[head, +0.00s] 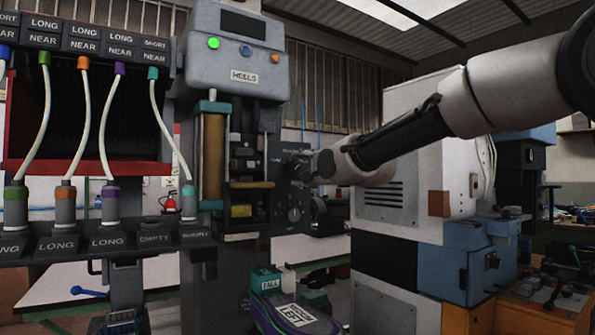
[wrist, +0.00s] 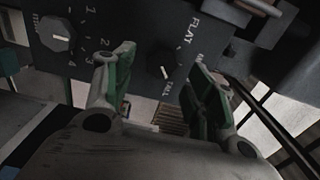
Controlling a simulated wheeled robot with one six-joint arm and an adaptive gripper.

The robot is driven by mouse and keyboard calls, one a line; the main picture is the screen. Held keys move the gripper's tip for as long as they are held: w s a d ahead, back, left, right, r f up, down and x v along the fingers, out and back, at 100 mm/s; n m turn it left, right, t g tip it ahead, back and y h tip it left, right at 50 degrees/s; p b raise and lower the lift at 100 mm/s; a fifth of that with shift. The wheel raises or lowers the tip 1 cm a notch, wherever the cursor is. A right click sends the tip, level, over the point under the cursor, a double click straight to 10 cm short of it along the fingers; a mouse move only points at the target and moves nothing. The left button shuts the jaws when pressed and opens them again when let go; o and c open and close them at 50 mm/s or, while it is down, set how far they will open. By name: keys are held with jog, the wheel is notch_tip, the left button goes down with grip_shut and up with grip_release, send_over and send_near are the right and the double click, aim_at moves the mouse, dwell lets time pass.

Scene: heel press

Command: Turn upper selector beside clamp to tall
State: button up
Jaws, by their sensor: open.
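The selector (wrist: 160,62) is a dark knob with a white mark, on a dark panel (wrist: 105,14) lettered FLAT and TALL. In the wrist view its mark points down toward the lettering that seems to read TALL. A third word is partly hidden by a finger. My gripper (wrist: 163,60) is open, with green-padded fingers on either side of this knob; I cannot tell whether they touch it. A second knob (wrist: 57,33), with numbers, is to the left. In the head view my gripper (head: 312,168) is at the panel's upper part, hiding some of it; the lower knob (head: 294,214) shows below.
The HEELS press (head: 235,75) stands left of the panel, its clamp area (head: 248,165) beside it. A rack holds several cylinders with hoses at left. A grey-and-blue machine (head: 480,265) is at right.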

jog(key=v, duration=0.8)
jog(key=shift+s+d, duration=0.2)
jog(key=shift+d, duration=0.05)
